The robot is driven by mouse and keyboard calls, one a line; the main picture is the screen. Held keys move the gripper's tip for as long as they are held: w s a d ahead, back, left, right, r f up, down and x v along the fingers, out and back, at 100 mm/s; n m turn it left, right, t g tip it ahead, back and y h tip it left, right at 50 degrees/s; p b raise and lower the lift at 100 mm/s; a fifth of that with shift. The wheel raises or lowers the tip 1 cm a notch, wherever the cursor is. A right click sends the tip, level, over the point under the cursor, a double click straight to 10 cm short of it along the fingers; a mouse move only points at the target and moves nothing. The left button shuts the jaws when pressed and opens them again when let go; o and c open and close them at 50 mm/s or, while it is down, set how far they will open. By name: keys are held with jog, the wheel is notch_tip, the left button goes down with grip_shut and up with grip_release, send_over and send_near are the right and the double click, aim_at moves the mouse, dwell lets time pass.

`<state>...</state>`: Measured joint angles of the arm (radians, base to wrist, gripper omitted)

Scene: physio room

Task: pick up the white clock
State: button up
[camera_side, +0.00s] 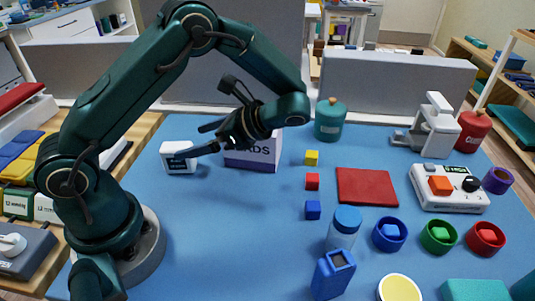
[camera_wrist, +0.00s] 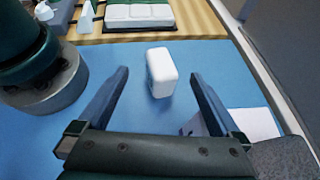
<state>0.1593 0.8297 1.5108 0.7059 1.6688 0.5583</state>
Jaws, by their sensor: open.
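The white clock (camera_side: 178,157) is a small white block with a dark display face, upright on the blue table at the left of the side view. In the wrist view the white clock (camera_wrist: 161,72) stands ahead of my gripper, between the lines of its two fingers and a little beyond their tips. My gripper (camera_side: 208,138) is open and empty, just right of the clock and slightly above it in the side view. In the wrist view my gripper's fingers (camera_wrist: 158,78) are spread wide. No contact with the clock is visible.
A white and purple box (camera_side: 252,158) stands close behind my gripper. The blue table (camera_side: 235,235) is clear in front of the clock.

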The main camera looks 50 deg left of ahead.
aim_at(166, 150)
jog(key=x, duration=1)
jog(key=shift+s+a+f, duration=0.1)
jog(key=shift+f, duration=0.1)
grip_shut()
